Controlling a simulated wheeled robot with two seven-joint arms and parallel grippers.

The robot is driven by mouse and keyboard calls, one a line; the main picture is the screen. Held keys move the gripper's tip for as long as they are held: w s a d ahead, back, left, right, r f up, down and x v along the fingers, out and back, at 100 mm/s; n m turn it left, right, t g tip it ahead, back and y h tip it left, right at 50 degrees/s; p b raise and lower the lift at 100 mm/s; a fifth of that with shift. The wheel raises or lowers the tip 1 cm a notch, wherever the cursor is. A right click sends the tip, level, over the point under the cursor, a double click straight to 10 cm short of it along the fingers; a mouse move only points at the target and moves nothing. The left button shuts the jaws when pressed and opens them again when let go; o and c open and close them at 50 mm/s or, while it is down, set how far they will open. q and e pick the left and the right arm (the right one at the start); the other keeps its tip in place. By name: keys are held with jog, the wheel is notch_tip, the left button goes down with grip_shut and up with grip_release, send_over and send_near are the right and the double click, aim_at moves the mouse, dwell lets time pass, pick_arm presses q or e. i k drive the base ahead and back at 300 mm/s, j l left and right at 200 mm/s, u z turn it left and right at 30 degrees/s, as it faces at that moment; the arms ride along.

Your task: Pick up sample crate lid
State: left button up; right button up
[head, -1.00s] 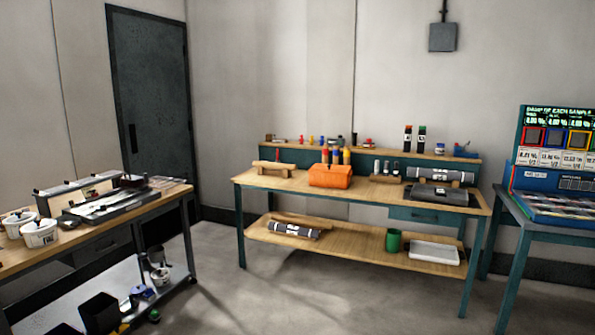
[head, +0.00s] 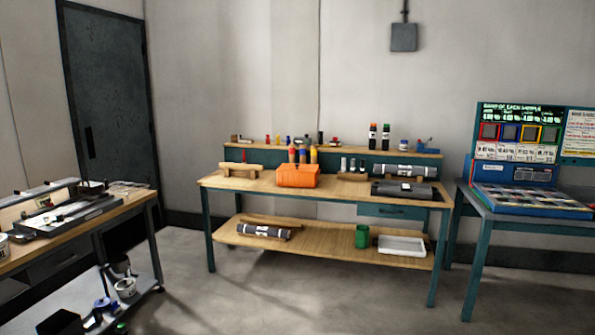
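I cannot tell for certain which thing is the sample crate lid. A blue crate (head: 530,204) with a divided, multi-coloured top sits on the right table, below a sign board about samples (head: 518,132). A pale shallow tray-like piece (head: 401,246) lies on the lower shelf of the middle bench, at its right end. Neither of my grippers is in view.
The middle bench (head: 340,190) bears an orange tool box (head: 298,176); a green cup (head: 362,236) and another roll (head: 262,230) are on its lower shelf. The right table (head: 480,215) stands close beside it. A cluttered cart (head: 100,220) is at left. The floor (head: 270,290) in front is clear.

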aim_at(284, 166)
jog(key=i+u, duration=0.15)
jog(key=i, duration=1.6)
jog(key=i+j, duration=0.1)
jog(key=i, duration=2.35)
